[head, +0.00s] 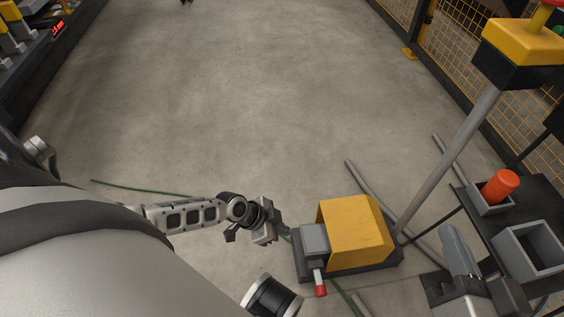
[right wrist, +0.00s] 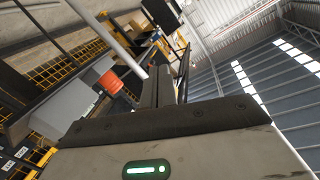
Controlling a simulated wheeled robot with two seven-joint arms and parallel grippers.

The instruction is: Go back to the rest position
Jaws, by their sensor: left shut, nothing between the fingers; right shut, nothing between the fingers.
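My left gripper (head: 265,232) hangs over the concrete floor in the lower middle of the head view, just left of a yellow and grey machine. Its fingers are shut and hold nothing. My right gripper (head: 453,240) is at the lower right of the head view, beside a dark stand with trays. In the right wrist view, its two dark fingers (right wrist: 165,85) are together and empty, pointing up toward the hall's roof. Part of my own body covers the lower left of the head view.
The yellow machine (head: 355,232) stands on the floor between my grippers. An orange-red cylinder (head: 499,186) sits in a tray at right, near an empty grey tray (head: 534,248). A grey pole (head: 450,160) and mesh fence (head: 456,55) line the right. The floor (head: 230,90) ahead is clear.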

